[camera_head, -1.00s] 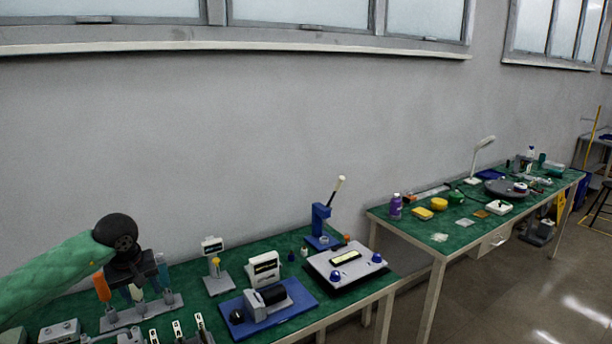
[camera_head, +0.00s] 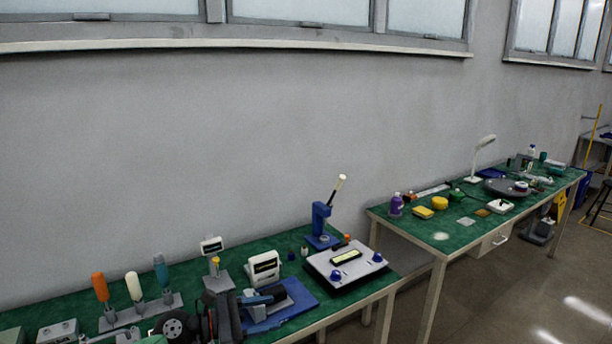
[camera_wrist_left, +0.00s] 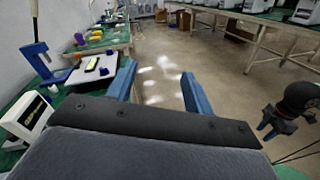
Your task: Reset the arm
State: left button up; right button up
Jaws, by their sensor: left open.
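My left gripper (camera_head: 266,303) is low in the head view, over the front of the near green table (camera_head: 190,258), with its dark wrist at the bottom edge. Its blue fingers overlap the blue-based device (camera_head: 300,300) in the picture; I cannot tell the gap in height. In the left wrist view, the left gripper (camera_wrist_left: 160,86) has its two blue fingers spread wide with nothing between them. A black rounded joint with a dark gripper-like end (camera_wrist_left: 272,124), apparently my right gripper, shows at the right of that view; its jaws are unclear.
A rack holds orange (camera_head: 100,287), white (camera_head: 134,286) and teal-handled tools (camera_head: 161,270). A blue press (camera_head: 321,224) and grey scale-like plate (camera_head: 346,262) stand at right. A second table (camera_head: 455,232) carries several items. Open floor (camera_wrist_left: 165,75) lies beside the tables.

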pick_arm(q)
jog(key=s+a+f+m+t+y, duration=0.1)
jog(key=a+f+m+t+y, duration=0.3)
jog(key=m, duration=0.8)
jog(key=a+f+m+t+y, duration=0.2)
jog(key=f+m+t+y, duration=0.3)
jog(key=m, duration=0.7)
jog(key=s+a+f+m+t+y, duration=0.1)
jog(key=a+f+m+t+y, duration=0.4)
jog(key=m, duration=0.7)
jog(key=s+d+f+n+g+y, duration=0.1)
jog(key=s+f+n+g+y, duration=0.2)
jog(key=s+f+n+g, duration=0.8)
jog(key=s+f+g, duration=0.1)
jog(key=s+f, duration=0.4)
jog(key=f, duration=0.1)
jog(key=shift+s+f+n, duration=0.3)
jog(key=s+d+f+n+g, duration=0.1)
jog(key=s+g, duration=0.1)
jog(key=s, duration=0.3)
jog(key=s+d+f+n+g+h, duration=0.1)
jog(key=s+f+g, duration=0.1)
jog(key=s, duration=0.3)
jog(key=s+d+f+n+g, duration=0.1)
jog(key=s+f+n+g, duration=0.1)
jog(key=s, duration=0.2)
jog(key=shift+s+d+f+h, duration=0.15)
jog(key=shift+s+d+h, duration=0.15)
jog(key=shift+s+d, duration=0.1)
jog(key=shift+c, duration=0.2)
